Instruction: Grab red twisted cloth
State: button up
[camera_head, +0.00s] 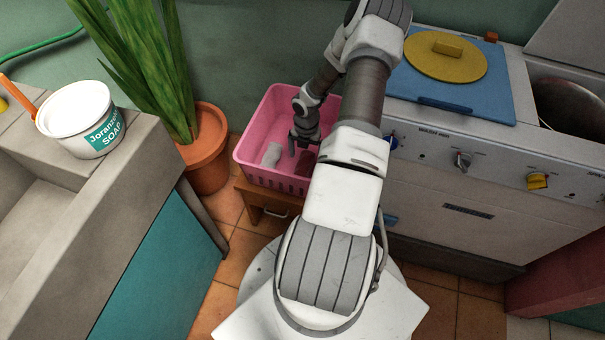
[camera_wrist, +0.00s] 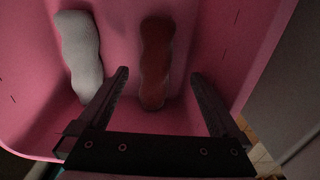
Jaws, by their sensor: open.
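The red twisted cloth (camera_wrist: 156,62) lies in the pink basket, long and wavy, running up and down in the wrist view. In the head view a dark red part of it (camera_head: 306,163) shows beside my gripper, partly hidden by my arm. My gripper (camera_wrist: 160,78) is open, with one finger to each side of the cloth's lower end in the wrist view. In the head view my gripper (camera_head: 304,150) reaches down into the basket. I cannot tell whether the fingers touch the cloth.
The pink basket (camera_head: 247,149) stands on a small wooden stool (camera_head: 252,197). A white twisted cloth (camera_wrist: 80,52) lies left of the red one. A potted plant (camera_head: 207,150) stands left of the basket, a washing machine (camera_head: 470,185) to the right. Basket walls are close around my gripper.

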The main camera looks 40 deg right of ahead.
aim_at(304, 163)
jog(key=f+b, duration=0.1)
jog(key=f, duration=0.1)
jog(key=f+b, duration=0.1)
jog(key=f, duration=0.4)
jog(key=shift+w+a+b, duration=0.2)
jog(key=shift+w+b, duration=0.15)
jog(key=shift+b, duration=0.05)
grip_shut()
